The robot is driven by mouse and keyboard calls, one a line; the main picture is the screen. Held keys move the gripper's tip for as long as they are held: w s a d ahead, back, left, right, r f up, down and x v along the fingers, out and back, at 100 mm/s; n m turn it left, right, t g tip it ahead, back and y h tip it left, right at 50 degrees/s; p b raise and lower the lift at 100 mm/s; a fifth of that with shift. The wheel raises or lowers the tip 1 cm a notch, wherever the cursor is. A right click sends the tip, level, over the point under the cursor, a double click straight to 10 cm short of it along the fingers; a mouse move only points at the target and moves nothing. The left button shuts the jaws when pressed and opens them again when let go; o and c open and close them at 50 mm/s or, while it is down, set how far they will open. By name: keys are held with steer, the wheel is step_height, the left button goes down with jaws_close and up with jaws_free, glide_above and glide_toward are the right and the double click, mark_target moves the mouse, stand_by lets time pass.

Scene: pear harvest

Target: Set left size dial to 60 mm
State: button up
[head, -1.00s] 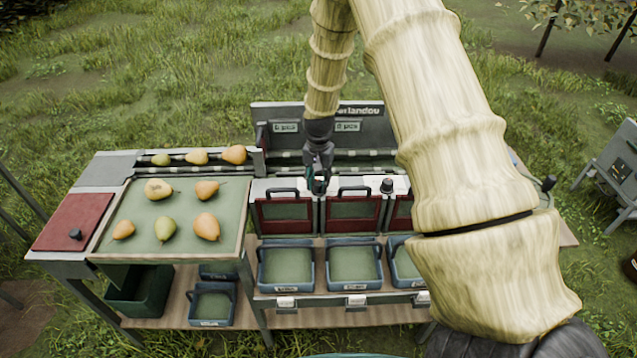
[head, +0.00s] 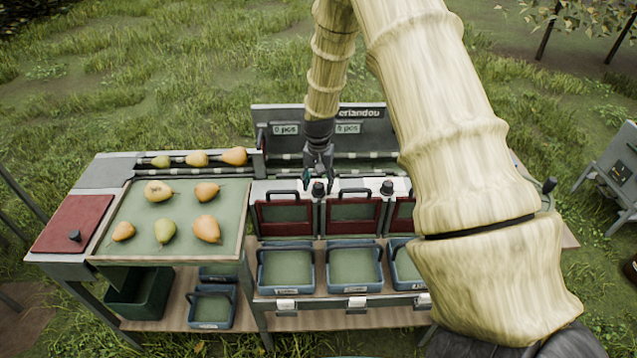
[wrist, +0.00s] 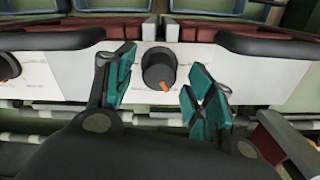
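The left size dial (head: 318,189) is a dark round knob on the white panel between the first two red-fronted bays. In the wrist view the dial (wrist: 157,66) has an orange pointer mark at its lower edge, slightly right of centre. The scale lettering beside it is too faint to read. My gripper (head: 317,182) is just behind and above this dial. In the wrist view my gripper (wrist: 160,88) is open, with one teal-padded finger on each side of the dial and visible gaps to it. Nothing is held.
A second dial (head: 387,187) stands to the right and shows at the wrist view's left edge (wrist: 8,66). Dark handles flank the left dial. Blue crates (head: 287,291) sit below the bays. Pears lie on the green sorting tray (head: 183,190) at left. A display board (head: 362,118) stands behind.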

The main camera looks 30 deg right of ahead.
mark_target(318, 185)
step_height(318, 185, up, 12)
stand_by(0.8)
steer(key=shift+f, duration=0.1)
stand_by(0.4)
